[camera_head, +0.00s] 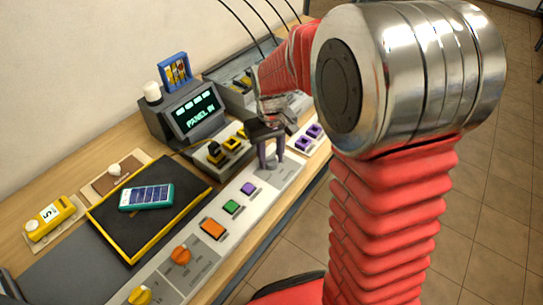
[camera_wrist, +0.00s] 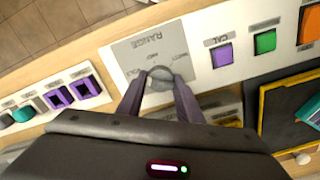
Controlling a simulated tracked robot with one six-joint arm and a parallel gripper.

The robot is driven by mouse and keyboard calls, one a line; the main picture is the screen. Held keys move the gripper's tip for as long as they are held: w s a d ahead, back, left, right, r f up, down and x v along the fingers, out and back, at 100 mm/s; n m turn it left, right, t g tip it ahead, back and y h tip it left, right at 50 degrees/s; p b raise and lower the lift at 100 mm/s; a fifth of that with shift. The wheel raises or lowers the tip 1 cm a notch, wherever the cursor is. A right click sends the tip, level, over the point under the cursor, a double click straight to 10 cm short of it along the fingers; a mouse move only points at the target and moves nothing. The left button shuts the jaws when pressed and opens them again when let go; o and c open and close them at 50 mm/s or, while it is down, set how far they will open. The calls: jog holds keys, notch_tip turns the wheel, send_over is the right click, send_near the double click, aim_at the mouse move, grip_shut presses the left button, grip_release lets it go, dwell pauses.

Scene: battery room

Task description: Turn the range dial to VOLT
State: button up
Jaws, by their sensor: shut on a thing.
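The range dial (camera_wrist: 160,76) is a round grey knob on a grey plate marked RANGE (camera_wrist: 146,46), seen upside down in the wrist view. My gripper (camera_wrist: 159,90) has one dark finger on each side of the dial and is shut on it. Small marks surround the dial, but I cannot read them surely, nor tell which one it points at. In the head view my gripper (camera_head: 269,163) reaches down to the plate (camera_head: 287,176) at the right end of the panel strip, and its fingers hide the dial.
Beside the plate are a purple button (camera_head: 248,188), a green button (camera_head: 232,207) and an orange button (camera_head: 213,229). Purple sockets (camera_head: 309,137) lie on the other side. A black tray with a yellow rim (camera_head: 134,259) holds a teal meter (camera_head: 146,197). A screen console (camera_head: 190,113) stands behind.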

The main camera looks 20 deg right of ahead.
aim_at(271, 157)
jog(key=shift+w+r+n, duration=0.15)
jog(key=shift+n, duration=0.35)
jog(key=o, duration=1)
jog(key=shift+o, duration=0.2)
notch_tip(271, 157, up, 14)
jog(key=shift+f, duration=0.25)
